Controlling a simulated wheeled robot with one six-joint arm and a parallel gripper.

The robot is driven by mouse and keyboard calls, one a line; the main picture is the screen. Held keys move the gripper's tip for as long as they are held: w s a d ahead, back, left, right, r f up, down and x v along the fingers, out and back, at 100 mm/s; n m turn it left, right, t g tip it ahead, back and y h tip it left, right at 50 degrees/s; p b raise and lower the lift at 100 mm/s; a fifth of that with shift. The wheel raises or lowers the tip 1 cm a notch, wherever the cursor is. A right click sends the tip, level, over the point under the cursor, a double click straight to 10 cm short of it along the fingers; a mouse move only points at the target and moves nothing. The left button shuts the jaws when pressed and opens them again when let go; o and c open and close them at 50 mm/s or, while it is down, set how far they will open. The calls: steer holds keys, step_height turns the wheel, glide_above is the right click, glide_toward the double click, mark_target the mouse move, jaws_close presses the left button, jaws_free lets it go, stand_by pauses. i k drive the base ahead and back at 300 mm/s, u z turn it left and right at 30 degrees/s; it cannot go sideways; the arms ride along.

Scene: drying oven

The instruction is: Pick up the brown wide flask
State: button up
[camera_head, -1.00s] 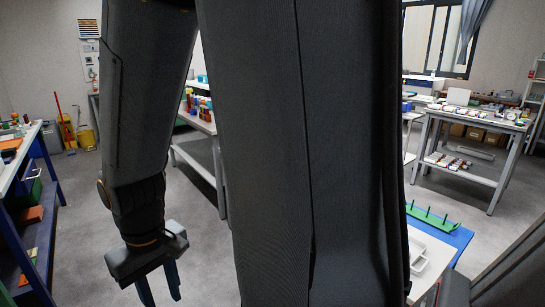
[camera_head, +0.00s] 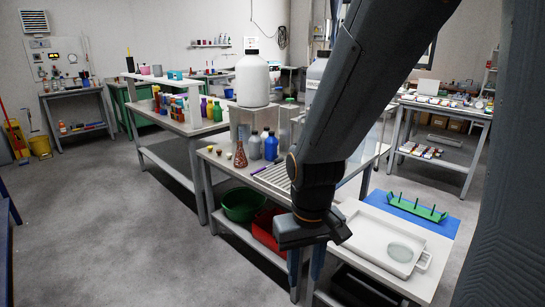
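A reddish-brown cone-shaped flask (camera_head: 240,155) stands upright near the left end of the middle table, beside blue and grey bottles. It looks like the brown wide flask. My gripper (camera_head: 306,270) hangs below my arm, pointing down, in front of the middle table and to the right of the flask in the picture. Its two blue fingers are apart, with nothing seen between them. The gripper is clear of the flask.
Blue bottles (camera_head: 271,146) and a large white bottle (camera_head: 252,80) on a stand are close to the flask. A white tray (camera_head: 366,229) and green rack (camera_head: 417,207) lie to the right. The floor (camera_head: 130,225) at left is open.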

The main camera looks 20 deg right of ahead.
mark_target(240, 161)
steer(key=z, duration=0.45)
steer(key=k, duration=0.5)
steer(key=u, duration=0.35)
steer(key=i, duration=0.6)
steer(key=u, duration=0.7)
steer(key=i, duration=0.6)
steer(key=z, duration=0.55)
steer(key=i, duration=0.85)
steer(key=z, duration=0.8)
